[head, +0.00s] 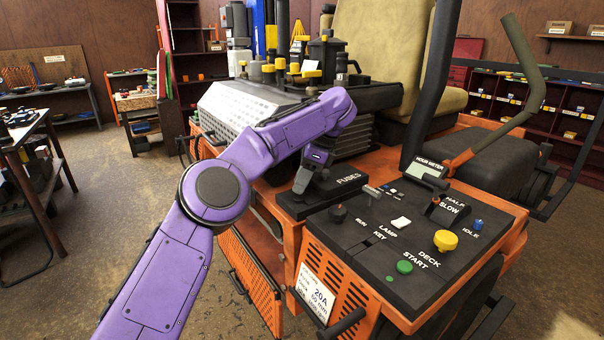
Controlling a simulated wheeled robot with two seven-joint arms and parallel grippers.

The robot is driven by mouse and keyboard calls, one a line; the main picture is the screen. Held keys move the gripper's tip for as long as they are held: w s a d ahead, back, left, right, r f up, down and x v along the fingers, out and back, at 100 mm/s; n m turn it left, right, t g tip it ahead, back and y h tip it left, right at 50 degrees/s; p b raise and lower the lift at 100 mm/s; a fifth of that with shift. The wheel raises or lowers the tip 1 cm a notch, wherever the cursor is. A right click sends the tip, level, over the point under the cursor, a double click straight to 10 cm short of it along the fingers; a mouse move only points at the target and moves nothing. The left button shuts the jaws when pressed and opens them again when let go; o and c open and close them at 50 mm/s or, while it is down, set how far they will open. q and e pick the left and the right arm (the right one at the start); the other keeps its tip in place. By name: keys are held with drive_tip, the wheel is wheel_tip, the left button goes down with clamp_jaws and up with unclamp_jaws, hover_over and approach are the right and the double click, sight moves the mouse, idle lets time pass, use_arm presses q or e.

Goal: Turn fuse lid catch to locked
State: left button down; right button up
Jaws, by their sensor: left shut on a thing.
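The fuse box lid (336,190), a dark flat lid marked FUSES, sits at the left of the mower's console. My left gripper (303,184) points down over the lid's left part. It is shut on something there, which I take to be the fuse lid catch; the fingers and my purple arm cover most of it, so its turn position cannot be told. My right gripper is not in view.
The black console (400,245) carries a black key knob (338,213), a white lamp switch (401,222), a yellow deck knob (445,240) and a green start button (404,267). A grey-green lever (525,80) rises at the right. Open floor (60,260) lies left.

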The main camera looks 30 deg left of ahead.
use_arm(q)
drive_tip(key=n+p, duration=0.1)
drive_tip(key=n+g+h+p, duration=0.1)
drive_tip(key=n+p, duration=0.3)
drive_tip(key=shift+w+a+r, duration=0.1)
drive_tip(key=shift+r, duration=0.25)
drive_tip(key=shift+a+f+n+g+h+p, duration=0.15)
drive_tip(key=shift+n+g+h+p, duration=0.35)
drive_tip(key=shift+n+p, duration=0.95)
drive_tip(key=shift+f, duration=0.1)
drive_tip(key=c, duration=0.8)
unclamp_jaws()
drive_tip(key=shift+c, duration=0.2)
